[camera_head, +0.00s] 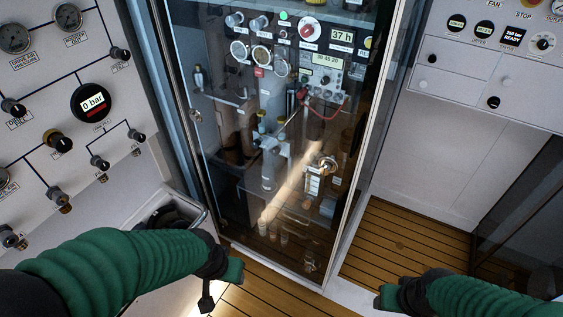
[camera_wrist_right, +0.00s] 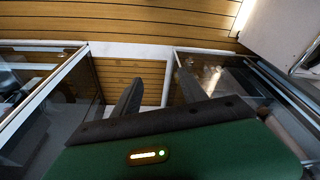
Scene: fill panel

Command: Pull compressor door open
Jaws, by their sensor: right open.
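The compressor door (camera_head: 300,225) is a tall clear glass panel in a pale metal frame, in the middle of the head view. Gauges, pipes and a red hose show through it. It looks shut against its cabinet. A round metal fitting (camera_head: 328,164), perhaps the handle, sits toward its right side. My left gripper (camera_head: 236,272) is low in front of the door's lower left corner; its fingers are not clear. My right gripper (camera_head: 383,300) is low and right of the door, apart from it. In the right wrist view its two dark fingers (camera_wrist_right: 158,82) are spread and empty.
A white gauge panel (camera_head: 120,80) stands at the left and another control panel (camera_head: 460,75) at the right. Wooden floor (camera_head: 400,240) is clear between the cabinet and the right wall. Glass panels flank my right gripper at left (camera_wrist_right: 50,85) and right (camera_wrist_right: 215,75).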

